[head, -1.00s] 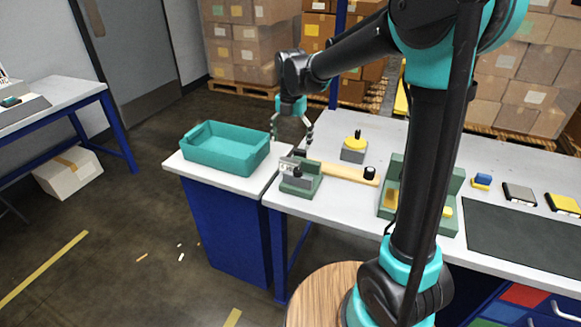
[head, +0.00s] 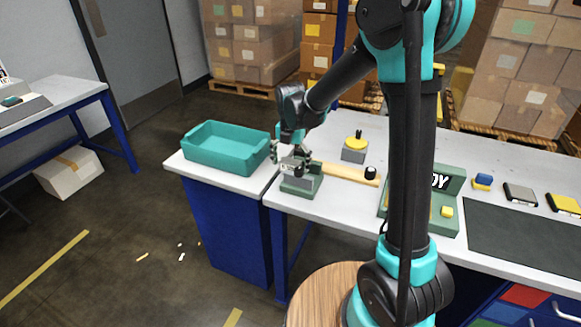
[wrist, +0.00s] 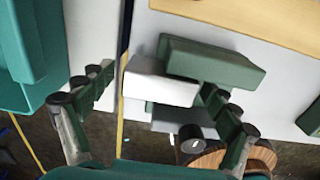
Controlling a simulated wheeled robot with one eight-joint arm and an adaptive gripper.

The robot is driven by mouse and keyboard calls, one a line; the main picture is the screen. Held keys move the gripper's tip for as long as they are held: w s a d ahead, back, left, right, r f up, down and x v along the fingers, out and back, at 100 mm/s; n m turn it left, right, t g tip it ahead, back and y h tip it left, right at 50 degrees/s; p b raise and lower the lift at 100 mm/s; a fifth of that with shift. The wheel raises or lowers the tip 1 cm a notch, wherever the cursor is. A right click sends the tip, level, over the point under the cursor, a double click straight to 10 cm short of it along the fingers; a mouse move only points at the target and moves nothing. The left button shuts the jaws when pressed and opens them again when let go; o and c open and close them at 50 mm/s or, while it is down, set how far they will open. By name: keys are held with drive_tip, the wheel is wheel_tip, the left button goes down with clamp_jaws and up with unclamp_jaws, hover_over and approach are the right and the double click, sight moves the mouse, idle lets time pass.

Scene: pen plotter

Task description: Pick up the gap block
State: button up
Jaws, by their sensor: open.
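A small pale grey-white block, apparently the gap block (head: 289,164), sits at the top of a green fixture (head: 301,188) at the left end of the bench. My gripper (head: 288,155) is open and low over it. In the wrist view the pale block (wrist: 160,83) lies between the spread fingertips of my gripper (wrist: 160,84). The right fingers overlap the green fixture (wrist: 212,62); the left fingers are apart from the block. I cannot tell whether any finger touches it.
A teal tray (head: 226,148) stands on a side cabinet left of the bench. A wooden bar (head: 345,173) runs right from the fixture. A yellow-topped grey block (head: 355,148) is behind. A larger green fixture (head: 448,222) stands to the right, partly behind my arm.

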drive_tip(key=shift+c, duration=0.3)
drive_tip(key=c, duration=1.3)
drive_tip(key=shift+r, duration=0.1)
